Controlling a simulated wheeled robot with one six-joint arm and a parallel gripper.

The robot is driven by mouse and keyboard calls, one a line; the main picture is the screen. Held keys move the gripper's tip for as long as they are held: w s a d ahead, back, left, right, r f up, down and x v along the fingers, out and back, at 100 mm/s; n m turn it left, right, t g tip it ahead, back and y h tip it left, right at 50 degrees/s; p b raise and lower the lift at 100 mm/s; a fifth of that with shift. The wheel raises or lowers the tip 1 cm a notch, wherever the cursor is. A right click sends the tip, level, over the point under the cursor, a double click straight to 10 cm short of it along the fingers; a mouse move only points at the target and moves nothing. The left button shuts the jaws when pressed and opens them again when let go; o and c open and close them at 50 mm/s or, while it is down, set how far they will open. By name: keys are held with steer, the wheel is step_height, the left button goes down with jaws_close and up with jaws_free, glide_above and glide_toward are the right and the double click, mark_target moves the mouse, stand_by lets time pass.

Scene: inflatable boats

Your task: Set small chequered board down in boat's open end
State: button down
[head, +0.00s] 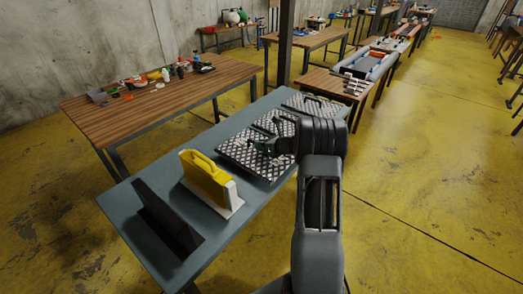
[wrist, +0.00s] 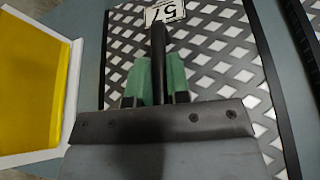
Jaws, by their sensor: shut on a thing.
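A black-and-white chequered board (head: 236,151) lies on the grey table, seemingly flat. My gripper (head: 264,146) is over it, with green fingers. In the wrist view my gripper (wrist: 157,78) is shut on the upright black handle of this chequered board (wrist: 216,68). A white label reading 57 shows at the handle's far end. Whether the board touches the table is hard to tell. Other chequered boards lie behind it, one at the far end (head: 314,104). A grey inflatable boat (head: 367,64) rests on a bench farther back; its open end is not clear.
A yellow piece with a white base (head: 207,178) stands beside the board, also in the wrist view (wrist: 35,70). A dark wedge (head: 165,217) stands at the grey table's (head: 128,210) near end. A wooden table (head: 160,105) with small items is at left. Yellow floor (head: 430,170) is open at right.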

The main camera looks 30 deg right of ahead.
steer(key=shift+f, duration=1.15)
steer(key=shift+f, duration=0.1)
steer(key=c, duration=1.1)
jaws_free()
steer(key=shift+s, duration=0.1)
